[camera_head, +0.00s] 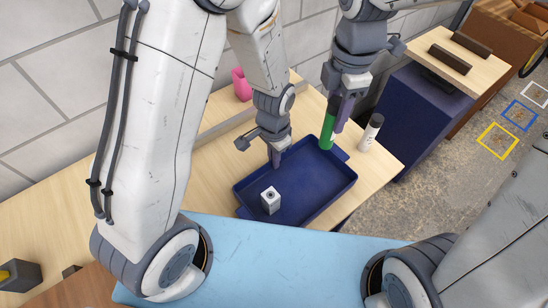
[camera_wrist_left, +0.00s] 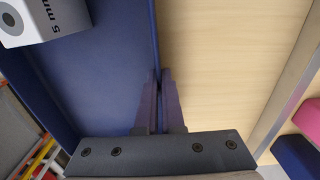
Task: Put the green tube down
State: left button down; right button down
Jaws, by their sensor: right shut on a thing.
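The green tube (camera_head: 327,133) is held nearly upright by my right gripper (camera_head: 338,108). Its lower end overlaps the far right corner of the blue tray (camera_head: 313,205) in the head view; I cannot tell whether it touches the tray. My left gripper (camera_head: 277,160) is at the tray's far edge, left of the tube. In the left wrist view its fingers (camera_wrist_left: 161,92) are close together with a thin gap, over the tray rim (camera_wrist_left: 153,40); I see nothing held.
A small white block (camera_head: 270,200) stands in the tray's left part. A white-and-black bottle (camera_head: 371,132) stands on the wooden table right of the tray. A pink object (camera_head: 241,84) is behind my left arm. The tray's middle is clear.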

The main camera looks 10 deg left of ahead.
aim_at(329, 138)
dwell(0.3)
notch_tip(329, 138, down, 3)
jog(key=n, duration=0.6)
jog(key=shift+w+r+n, duration=0.1)
jog(key=shift+r+n, duration=0.1)
jog(key=shift+n, duration=0.5)
notch_tip(329, 138, down, 6)
jog(key=shift+r, duration=0.25)
jog(key=shift+f, duration=2.3)
jog(key=shift+f, duration=0.1)
jog(key=c, duration=0.5)
grip_release()
